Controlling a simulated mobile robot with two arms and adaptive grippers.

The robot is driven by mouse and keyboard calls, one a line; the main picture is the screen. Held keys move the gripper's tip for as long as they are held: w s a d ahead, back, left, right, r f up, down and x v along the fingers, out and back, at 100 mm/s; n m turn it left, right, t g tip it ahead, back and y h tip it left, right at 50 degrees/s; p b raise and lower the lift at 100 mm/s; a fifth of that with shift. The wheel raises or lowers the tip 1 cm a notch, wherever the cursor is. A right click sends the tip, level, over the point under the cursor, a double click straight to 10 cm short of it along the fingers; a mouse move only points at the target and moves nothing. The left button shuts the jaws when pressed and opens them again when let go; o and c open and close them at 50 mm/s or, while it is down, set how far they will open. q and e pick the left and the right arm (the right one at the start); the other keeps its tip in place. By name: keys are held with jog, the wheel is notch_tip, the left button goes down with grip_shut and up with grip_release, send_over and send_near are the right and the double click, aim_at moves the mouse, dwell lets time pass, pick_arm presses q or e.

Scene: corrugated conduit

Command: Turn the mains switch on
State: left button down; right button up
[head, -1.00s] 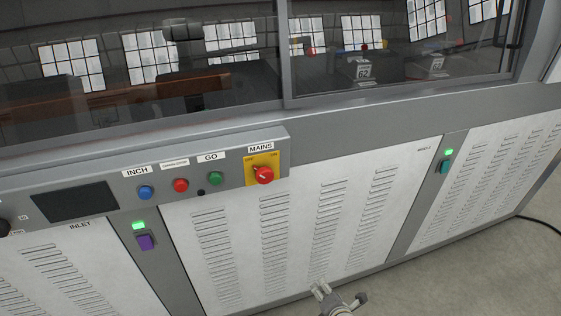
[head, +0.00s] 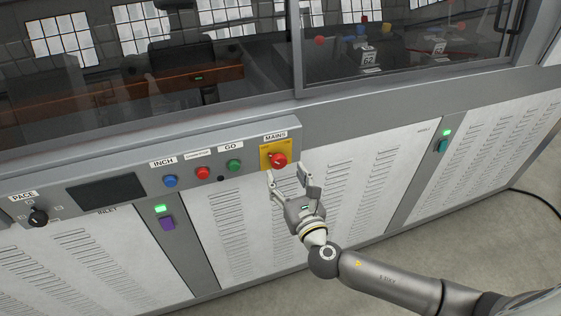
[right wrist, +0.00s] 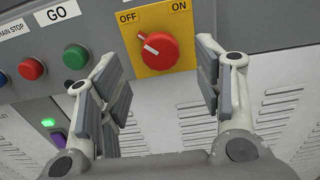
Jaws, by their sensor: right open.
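The mains switch (head: 279,160) is a round red knob on a yellow plate (head: 266,148), under the label MAINS, at the right end of the control panel. In the right wrist view the red knob (right wrist: 158,51) has a white pointer mark aimed up and left toward OFF; ON is at the plate's upper right. My right gripper (head: 293,178) is open and empty, just below and in front of the knob. In the right wrist view its fingers (right wrist: 158,75) stand apart on either side below the knob, not touching it. My left gripper is not in view.
Left of the switch sit a green GO button (head: 234,165), a red button (head: 202,172), a blue INCH button (head: 170,181), a dark screen (head: 105,191) and the PACE dial (head: 38,217). A purple switch (head: 167,223) is below. Glass windows are above; louvred white panels lie below.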

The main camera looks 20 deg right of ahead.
aim_at(280, 164)
jog(key=shift+w+a+p, duration=0.1)
jog(key=shift+w+p, duration=0.25)
jog(key=shift+w, duration=2.15)
jog(key=shift+c, duration=0.4)
jog(key=c, duration=0.9)
